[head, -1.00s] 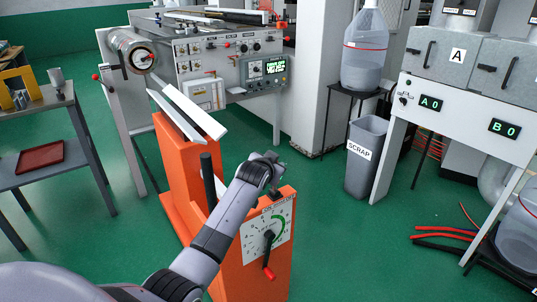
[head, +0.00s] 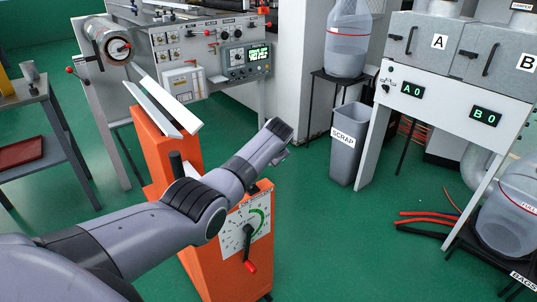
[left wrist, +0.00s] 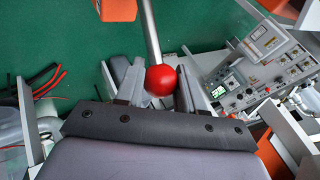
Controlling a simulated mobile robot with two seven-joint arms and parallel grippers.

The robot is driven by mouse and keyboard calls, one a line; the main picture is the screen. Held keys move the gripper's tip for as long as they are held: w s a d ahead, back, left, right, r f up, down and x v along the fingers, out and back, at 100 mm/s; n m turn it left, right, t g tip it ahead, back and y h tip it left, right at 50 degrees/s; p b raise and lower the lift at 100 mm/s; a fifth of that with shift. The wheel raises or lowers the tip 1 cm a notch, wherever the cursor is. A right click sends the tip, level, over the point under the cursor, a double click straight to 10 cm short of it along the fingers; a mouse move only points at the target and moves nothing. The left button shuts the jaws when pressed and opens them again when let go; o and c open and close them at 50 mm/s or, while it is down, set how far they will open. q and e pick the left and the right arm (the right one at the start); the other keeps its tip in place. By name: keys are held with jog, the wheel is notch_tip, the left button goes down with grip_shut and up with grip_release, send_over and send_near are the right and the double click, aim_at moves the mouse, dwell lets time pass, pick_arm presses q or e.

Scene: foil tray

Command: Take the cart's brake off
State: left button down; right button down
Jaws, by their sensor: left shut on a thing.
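The orange cart (head: 200,262) stands in the middle of the head view, with a dial plate and a red-tipped crank (head: 250,266) on its near end. My left arm reaches across the cart, and my left gripper (head: 283,152) is beyond its right side, mostly hidden by my wrist. In the left wrist view my left gripper (left wrist: 158,88) is shut on a red ball knob (left wrist: 160,79) at the end of a metal rod (left wrist: 149,32). The knob and rod are not visible in the head view. My right gripper is not in view.
A grey scrap bin (head: 348,150) stands right of my gripper. A bench with displays (head: 460,95) is at the right, with red and black hoses (head: 430,220) on the floor. A grey machine (head: 200,70) stands behind the cart. Green floor right of the cart is clear.

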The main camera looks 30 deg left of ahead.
pick_arm(q)
jog(key=shift+w+f, duration=0.1)
dwell(0.5)
jog(key=c, duration=0.7)
grip_release()
jog(key=shift+w+f, duration=0.1)
jog(key=shift+d+r, duration=0.1)
jog(key=shift+r, duration=0.1)
jog(key=shift+p+v, duration=1)
jog(key=shift+v, duration=0.3)
jog(key=shift+p+v, duration=0.35)
jog(key=shift+v, duration=1.8)
jog(key=shift+f, duration=0.15)
